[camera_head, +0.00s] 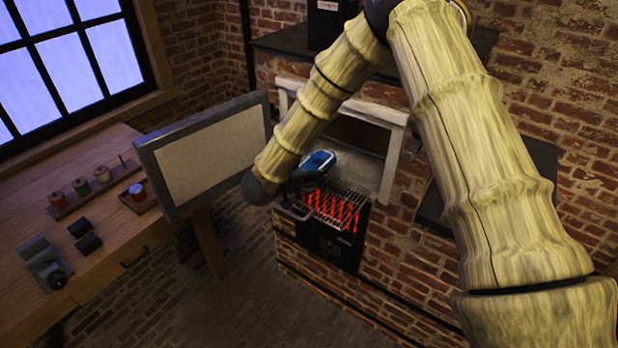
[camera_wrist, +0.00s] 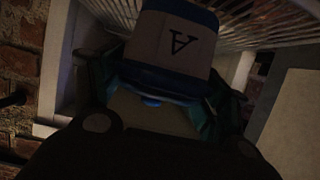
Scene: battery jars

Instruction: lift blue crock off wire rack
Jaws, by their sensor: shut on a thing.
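The blue crock (camera_head: 318,161) shows at the back left end of the wire rack (camera_head: 335,207) in the head view. My gripper (camera_head: 302,181) reaches the crock from the front left. In the wrist view its fingers (camera_wrist: 165,88) lie on both sides of the crock and are shut on it. Wires of the rack (camera_wrist: 265,22) show behind the crock. The crock's underside is hidden, so I cannot tell whether it touches the rack.
The rack lies over glowing red bars in a brick hearth with a pale frame (camera_head: 391,155). A grey-edged panel (camera_head: 205,155) stands close at the left. A wooden bench (camera_head: 110,250) with spools and dark blocks is further left. The brick floor in front is clear.

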